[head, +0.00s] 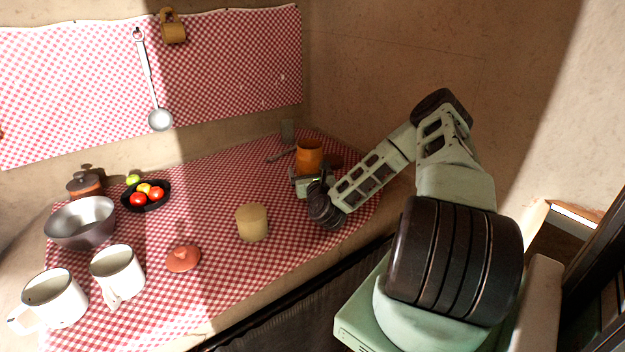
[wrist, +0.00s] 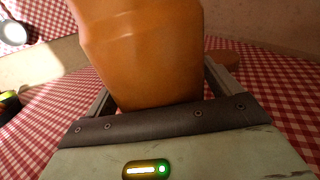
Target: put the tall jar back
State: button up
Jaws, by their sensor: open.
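An orange jar (head: 309,152), which seems to be the tall jar, stands on the checked cloth near the back right corner of the counter. My gripper (head: 308,178) is low beside it, on its near side. In the wrist view the jar (wrist: 145,50) fills the middle, between my two fingers, which reach past it on the left and right. The jaws are open, and I cannot tell whether either finger touches the jar. The jar's base is hidden by my gripper.
A cream cylinder (head: 252,222) and a red lid (head: 182,258) stand in mid-counter. Two white mugs (head: 117,272), a metal bowl (head: 82,223), a dark fruit bowl (head: 146,196) and a brown pot (head: 85,185) are left. A wooden spoon (head: 281,154) lies beside the jar. Cloth between is clear.

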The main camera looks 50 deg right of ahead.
jog(key=b+v, duration=0.2)
jog(key=v, duration=0.9)
jog(key=shift+f, duration=0.1)
jog(key=shift+s+a, duration=0.25)
jog(key=shift+s, duration=0.15)
